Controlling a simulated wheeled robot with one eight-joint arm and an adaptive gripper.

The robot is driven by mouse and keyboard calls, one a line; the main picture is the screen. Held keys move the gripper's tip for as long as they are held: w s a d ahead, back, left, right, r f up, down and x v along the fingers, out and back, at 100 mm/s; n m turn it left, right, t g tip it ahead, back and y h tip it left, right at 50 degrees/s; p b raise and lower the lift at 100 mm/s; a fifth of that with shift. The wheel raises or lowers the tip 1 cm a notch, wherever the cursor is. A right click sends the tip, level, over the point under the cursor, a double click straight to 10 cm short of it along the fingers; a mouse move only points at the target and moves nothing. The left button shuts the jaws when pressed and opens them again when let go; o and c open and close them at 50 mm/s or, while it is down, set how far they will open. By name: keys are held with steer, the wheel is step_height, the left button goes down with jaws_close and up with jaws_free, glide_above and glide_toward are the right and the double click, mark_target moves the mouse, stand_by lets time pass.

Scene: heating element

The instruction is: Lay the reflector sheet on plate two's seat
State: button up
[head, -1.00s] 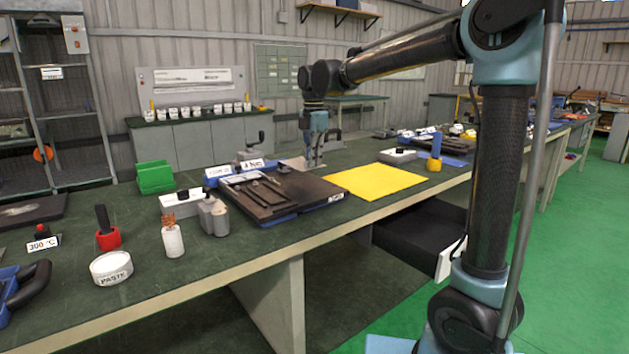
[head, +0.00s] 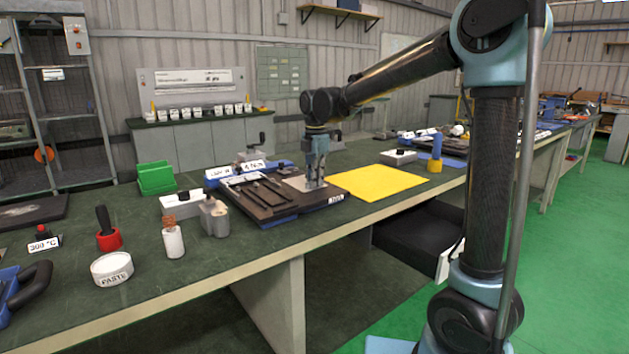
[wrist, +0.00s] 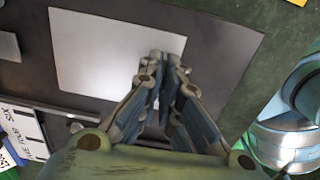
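The reflector sheet (head: 301,184) is a thin pale grey square. In the head view it is over the right part of a dark plate (head: 328,193) on the bench. In the wrist view the sheet (wrist: 100,50) is above the dark plate surface (wrist: 215,45). My gripper (head: 316,186) is shut on the sheet near one edge, and its fingertips (wrist: 166,60) meet there in the wrist view. I cannot tell whether the sheet touches the plate. The seat under it is hidden.
A yellow mat (head: 378,183) lies just right of the plate. Left of it stand a grey metal block (head: 214,217), a white box (head: 181,203) and a green bin (head: 156,178). Blue-based labelled parts (head: 236,172) are behind. Bare bench top lies along the front edge.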

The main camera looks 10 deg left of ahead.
steer(key=o, duration=0.3)
step_height(320, 180, up, 12)
steer(key=shift+r, duration=0.1)
stand_by(0.6)
steer(key=shift+s, duration=0.1)
